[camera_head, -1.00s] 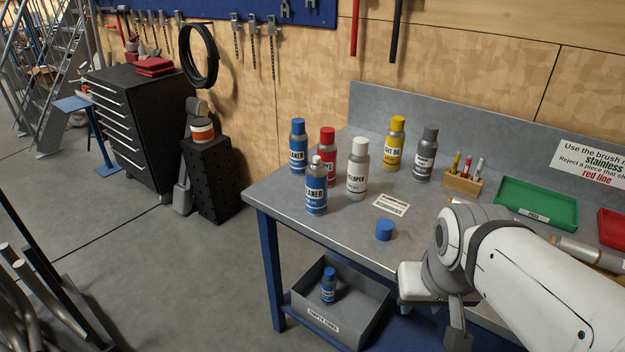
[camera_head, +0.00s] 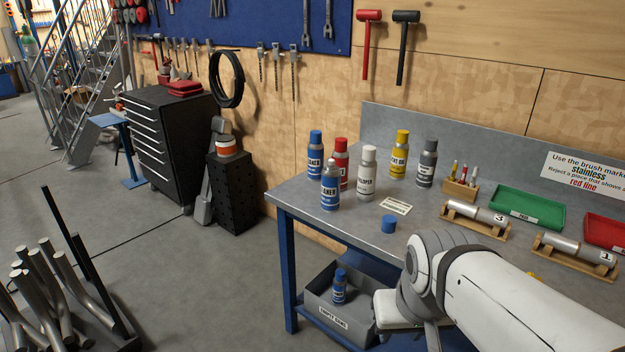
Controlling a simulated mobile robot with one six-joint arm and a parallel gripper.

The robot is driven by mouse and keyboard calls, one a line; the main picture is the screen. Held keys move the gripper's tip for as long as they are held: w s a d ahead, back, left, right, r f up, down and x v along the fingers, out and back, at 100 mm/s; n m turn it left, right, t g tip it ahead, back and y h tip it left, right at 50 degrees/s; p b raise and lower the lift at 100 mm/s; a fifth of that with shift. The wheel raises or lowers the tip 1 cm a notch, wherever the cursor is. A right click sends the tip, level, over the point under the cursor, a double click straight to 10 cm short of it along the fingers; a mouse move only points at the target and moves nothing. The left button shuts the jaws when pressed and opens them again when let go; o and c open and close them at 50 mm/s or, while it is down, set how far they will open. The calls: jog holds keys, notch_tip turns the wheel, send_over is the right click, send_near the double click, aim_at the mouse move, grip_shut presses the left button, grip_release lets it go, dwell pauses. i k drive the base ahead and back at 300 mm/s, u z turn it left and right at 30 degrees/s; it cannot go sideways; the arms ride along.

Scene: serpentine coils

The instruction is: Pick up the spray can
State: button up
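Several spray cans stand upright at the left end of the bench: a blue capped can (camera_head: 315,155), a blue cleaner can without its blue cap (camera_head: 330,190), a red can (camera_head: 341,165), a white-grey developer can (camera_head: 367,173), a yellow can (camera_head: 399,155) and a dark grey can (camera_head: 426,163). A loose blue cap (camera_head: 388,224) lies on the bench in front of them. Another blue can (camera_head: 340,287) stands in the grey empty-cans box. My arm comes in from the lower right; my gripper (camera_head: 433,335) is partly cut off below the bench front, apart from the cans. Its opening is hidden.
The grey bench (camera_head: 300,195) has a back wall. A label card (camera_head: 396,205), marker block (camera_head: 460,187), green tray (camera_head: 528,208), red tray (camera_head: 607,232) and tubes in wooden cradles (camera_head: 476,217) lie rightward. The empty-cans box (camera_head: 332,315) sits underneath. Open floor lies left.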

aim_at(331, 176)
jog(key=u, duration=0.05)
jog(key=i, duration=1)
jog(key=z, duration=0.4)
jog(key=k, duration=1.15)
jog(key=u, duration=0.65)
jog(key=i, duration=1)
jog(key=u, duration=0.05)
